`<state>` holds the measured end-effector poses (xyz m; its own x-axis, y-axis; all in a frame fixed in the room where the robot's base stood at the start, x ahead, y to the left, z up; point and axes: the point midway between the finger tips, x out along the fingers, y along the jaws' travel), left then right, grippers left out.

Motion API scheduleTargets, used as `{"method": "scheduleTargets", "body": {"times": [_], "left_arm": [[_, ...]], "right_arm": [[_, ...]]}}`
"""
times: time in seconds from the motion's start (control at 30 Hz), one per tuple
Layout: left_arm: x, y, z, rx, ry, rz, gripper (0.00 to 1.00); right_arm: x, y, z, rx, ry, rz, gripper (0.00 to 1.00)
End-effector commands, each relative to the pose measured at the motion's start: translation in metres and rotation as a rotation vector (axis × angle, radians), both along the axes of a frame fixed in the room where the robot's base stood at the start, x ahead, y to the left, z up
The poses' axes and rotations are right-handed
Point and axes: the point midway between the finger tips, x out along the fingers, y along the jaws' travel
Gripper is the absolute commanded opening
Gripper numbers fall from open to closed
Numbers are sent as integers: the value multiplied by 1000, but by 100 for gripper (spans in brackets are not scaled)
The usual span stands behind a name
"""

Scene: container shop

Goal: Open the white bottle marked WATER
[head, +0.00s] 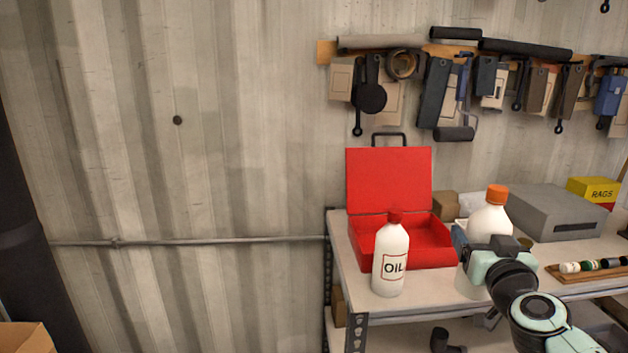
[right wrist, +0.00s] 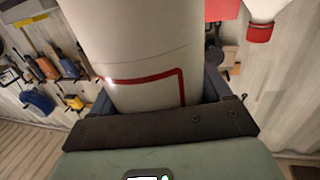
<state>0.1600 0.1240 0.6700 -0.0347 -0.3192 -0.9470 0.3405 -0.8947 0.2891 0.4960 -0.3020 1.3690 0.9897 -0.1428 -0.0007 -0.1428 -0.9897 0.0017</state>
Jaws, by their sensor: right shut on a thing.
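A large white bottle with an orange cap (head: 491,215) stands upright at the workbench in the head view. The cap is on. My right gripper (head: 482,248) is shut around its body, below the shoulder. In the right wrist view the white body (right wrist: 145,45) fills the space between the two fingers, and part of a red label frame shows. The word on this label cannot be read, so I cannot see WATER on it. A smaller white bottle marked OIL (head: 391,262), with a red cap, stands left of my gripper. My left gripper is not in view.
An open red toolbox (head: 388,180) stands behind the OIL bottle. A grey case (head: 555,222), a yellow RAGS box (head: 592,190) and a wooden rack with small round items (head: 590,272) are on the right. Tools hang on the wall above. The left side is bare wall.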

Motion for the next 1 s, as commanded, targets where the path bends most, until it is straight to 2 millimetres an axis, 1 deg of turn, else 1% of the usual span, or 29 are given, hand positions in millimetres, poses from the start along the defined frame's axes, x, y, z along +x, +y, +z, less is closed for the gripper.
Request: {"method": "scheduleTargets", "body": {"times": [0.17, 0.27, 0.37, 0.47, 0.5, 0.57, 0.6, 0.67, 0.7, 0.8, 0.87, 0.9, 1.0], "left_arm": [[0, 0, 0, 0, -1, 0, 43], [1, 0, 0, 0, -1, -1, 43], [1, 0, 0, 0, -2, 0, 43], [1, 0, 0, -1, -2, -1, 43], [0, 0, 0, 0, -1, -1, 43], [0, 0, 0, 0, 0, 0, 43], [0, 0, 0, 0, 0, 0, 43], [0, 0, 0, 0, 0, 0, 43], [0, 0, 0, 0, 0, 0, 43], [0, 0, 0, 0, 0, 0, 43], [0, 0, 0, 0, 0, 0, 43], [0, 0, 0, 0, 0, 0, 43], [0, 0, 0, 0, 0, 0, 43]], "right_arm": [[-4, 10, -25, -2, 2, 13, 23], [-7, 18, -52, -3, 6, 23, 23], [-13, 32, -100, -2, 12, 40, 23], [-21, 48, -158, 0, 16, 58, 23], [-24, 55, -181, 1, 16, 66, 23], [-29, 64, -215, 2, 17, 76, 23], [-32, 71, -237, 4, 20, 85, 23], [-36, 80, -269, 4, 21, 95, 23], [-39, 86, -288, 5, 20, 101, 23], [-44, 97, -328, 5, 17, 112, 23], [-47, 103, -348, 4, 13, 119, 23], [-49, 107, -361, 4, 14, 123, 23], [-53, 114, -387, 2, 9, 130, 23]]}}
